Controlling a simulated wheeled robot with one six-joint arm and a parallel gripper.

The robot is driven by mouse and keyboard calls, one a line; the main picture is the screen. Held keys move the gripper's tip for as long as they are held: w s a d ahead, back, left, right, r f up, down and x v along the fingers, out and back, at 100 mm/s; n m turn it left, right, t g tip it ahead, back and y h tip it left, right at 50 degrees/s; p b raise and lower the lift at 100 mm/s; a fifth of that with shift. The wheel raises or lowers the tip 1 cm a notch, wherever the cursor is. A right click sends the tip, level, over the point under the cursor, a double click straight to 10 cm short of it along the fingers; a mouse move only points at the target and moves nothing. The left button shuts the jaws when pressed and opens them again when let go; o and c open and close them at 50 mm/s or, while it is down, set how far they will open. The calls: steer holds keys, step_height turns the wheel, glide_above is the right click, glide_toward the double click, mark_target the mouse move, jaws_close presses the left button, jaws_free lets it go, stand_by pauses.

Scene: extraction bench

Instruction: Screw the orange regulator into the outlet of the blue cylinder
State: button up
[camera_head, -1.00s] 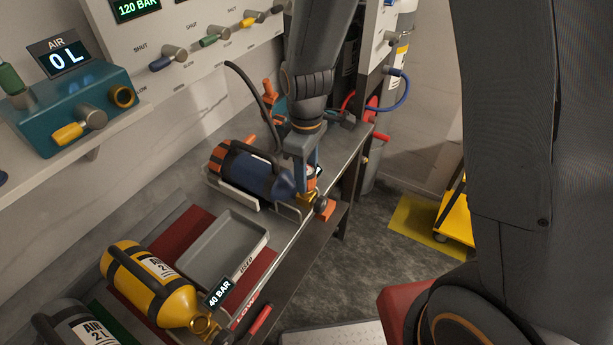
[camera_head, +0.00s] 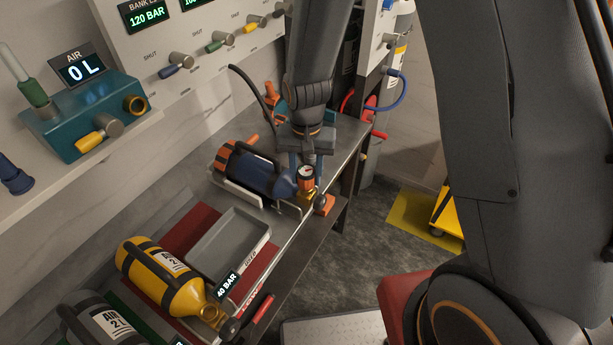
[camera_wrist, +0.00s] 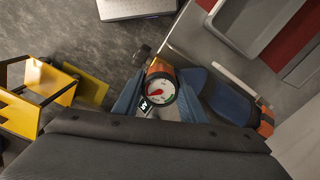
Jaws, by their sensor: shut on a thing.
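The blue cylinder (camera_head: 257,173) lies on its side in a cradle on the bench, its brass outlet toward the bench's front edge. The orange regulator (camera_head: 305,179), with a round white gauge, is at that outlet end. My gripper (camera_head: 307,172) is shut on the regulator from above. In the wrist view the regulator (camera_wrist: 160,88) sits between my blue fingers, gauge toward the camera, with the blue cylinder (camera_wrist: 225,98) just to its right. The joint between regulator and outlet is hidden, so I cannot tell whether they are threaded together.
A grey tray (camera_head: 265,238) and a yellow cylinder (camera_head: 160,276) lie to the left on the bench. A teal air block (camera_head: 62,128) stands on the shelf. A yellow cart (camera_head: 447,212) stands on the floor at right.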

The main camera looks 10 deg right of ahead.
steer(key=m+p, duration=0.1)
steer(key=m, duration=0.2)
steer(key=shift+m, duration=0.4)
steer(key=m, duration=0.4)
steer(key=shift+m, duration=0.4)
steer(key=o, duration=1.2)
